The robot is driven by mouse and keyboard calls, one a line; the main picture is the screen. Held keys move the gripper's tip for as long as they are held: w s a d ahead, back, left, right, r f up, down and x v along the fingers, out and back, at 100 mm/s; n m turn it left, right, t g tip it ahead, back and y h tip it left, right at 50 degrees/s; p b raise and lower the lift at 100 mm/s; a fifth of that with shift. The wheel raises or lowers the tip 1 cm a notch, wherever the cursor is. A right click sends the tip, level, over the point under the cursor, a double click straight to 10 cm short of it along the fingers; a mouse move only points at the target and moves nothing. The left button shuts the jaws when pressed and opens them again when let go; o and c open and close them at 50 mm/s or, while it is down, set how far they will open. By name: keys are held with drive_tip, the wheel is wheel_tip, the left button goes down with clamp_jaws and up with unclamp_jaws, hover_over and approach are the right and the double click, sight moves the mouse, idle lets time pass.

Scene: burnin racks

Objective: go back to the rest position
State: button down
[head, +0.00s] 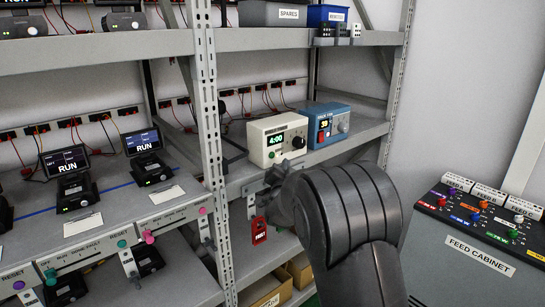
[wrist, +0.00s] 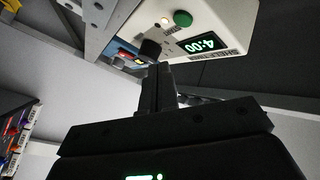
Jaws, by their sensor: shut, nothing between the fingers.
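My gripper (wrist: 160,70) is shut and empty in the wrist view, its two fingers together. The fingertips overlap the lower edge of a cream timer box (wrist: 228,22) in that view; I cannot tell whether they touch it. In the head view my dark arm fills the lower middle and mostly hides my gripper (head: 283,170), which is just below and in front of the cream timer box (head: 272,137). The box shows a green 4:00. A round green button (wrist: 183,18) and a black knob (wrist: 150,48) are on its face.
A blue box (head: 327,124) stands right of the timer on the same shelf. A red tag (head: 259,230) hangs below the shelf edge near my arm. A rack upright (head: 212,130) is to the left. The feed cabinet (head: 470,258) stands at right, with bare wall between.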

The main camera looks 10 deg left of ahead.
drive_tip(key=shift+s+d, duration=0.4)
drive_tip(key=shift+s, duration=0.05)
idle(0.4)
drive_tip(key=s+d+r+n+g+y, duration=0.1)
drive_tip(key=s+d+r+n+g, duration=0.15)
drive_tip(key=s+d, duration=0.4)
drive_tip(key=s+d+r+n+g+y, duration=0.1)
drive_tip(key=s+d+r+g, duration=0.25)
drive_tip(key=s, duration=0.55)
drive_tip(key=s+d+f+n+g, duration=0.1)
drive_tip(key=s+d+f+g, duration=0.1)
drive_tip(key=s, duration=0.8)
drive_tip(key=s+d+f+n+g+h, duration=0.1)
drive_tip(key=s+d+f+g, duration=0.2)
drive_tip(key=s, duration=0.8)
drive_tip(key=s+d+f+n+g+h, duration=0.1)
drive_tip(key=s+d+f+n+g, duration=0.1)
drive_tip(key=s, duration=0.8)
drive_tip(key=shift+s+d+f+g, duration=0.2)
drive_tip(key=shift+s+d+g, duration=0.25)
drive_tip(key=shift+d, duration=0.3)
